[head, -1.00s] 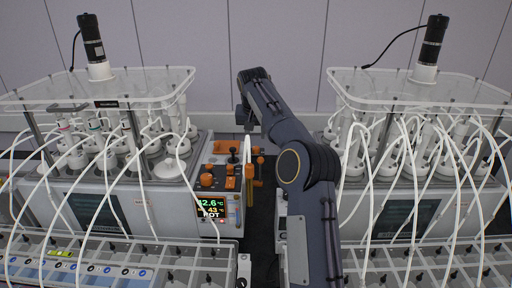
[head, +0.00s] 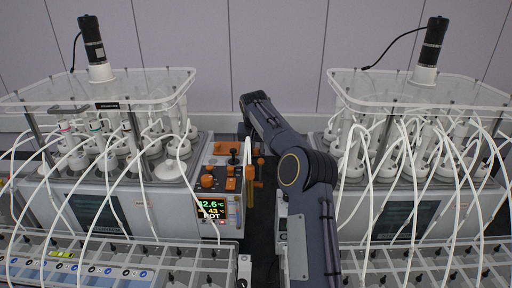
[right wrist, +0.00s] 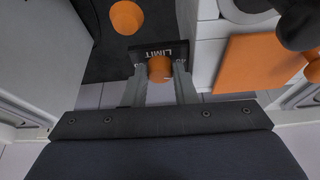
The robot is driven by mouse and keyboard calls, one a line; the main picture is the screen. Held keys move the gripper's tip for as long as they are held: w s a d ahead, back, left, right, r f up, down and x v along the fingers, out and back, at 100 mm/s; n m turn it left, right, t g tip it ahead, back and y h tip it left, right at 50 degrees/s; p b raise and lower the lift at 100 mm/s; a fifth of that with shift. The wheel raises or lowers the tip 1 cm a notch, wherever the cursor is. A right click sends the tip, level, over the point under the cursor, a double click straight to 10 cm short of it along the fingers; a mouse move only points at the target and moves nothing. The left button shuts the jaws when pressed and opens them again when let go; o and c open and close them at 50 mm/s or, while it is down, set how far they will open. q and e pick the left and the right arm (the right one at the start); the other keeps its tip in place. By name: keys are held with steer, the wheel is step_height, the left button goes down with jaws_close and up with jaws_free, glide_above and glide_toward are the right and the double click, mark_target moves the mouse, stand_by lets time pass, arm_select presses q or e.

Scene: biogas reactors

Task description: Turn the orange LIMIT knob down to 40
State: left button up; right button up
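The orange LIMIT knob (right wrist: 160,68) stands in front of a black plate marked LIMIT (right wrist: 158,51), whose lettering is upside down in the right wrist view. My right gripper (right wrist: 160,78) has one grey finger on each side of the knob, very near its sides. I cannot tell whether the fingers press on it. The lit display (head: 211,207) seems to read 42.6 °C, 43 °C and HOT. My left gripper is not in view.
Another orange knob (head: 207,181) sits on the panel, left of the arm. An orange block (right wrist: 262,62) and a dark round part (right wrist: 298,28) are close on the right in the wrist view. Reactors with many white tubes stand left and right (head: 420,165), with a narrow dark gap between.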

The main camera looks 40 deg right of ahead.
steer(key=shift+c, duration=1.2)
steer(key=shift+r+n+p, duration=0.15)
steer(key=shift+n+p, duration=0.15)
steer(key=shift+p, duration=0.05)
steer(key=shift+s+d+n+y+p, duration=0.1)
steer(key=shift+n+y+p, duration=0.3)
steer(key=shift+n+p, duration=0.35)
steer(key=shift+n+t, duration=0.3)
steer(key=shift+n, duration=0.25)
steer(key=o, duration=0.7)
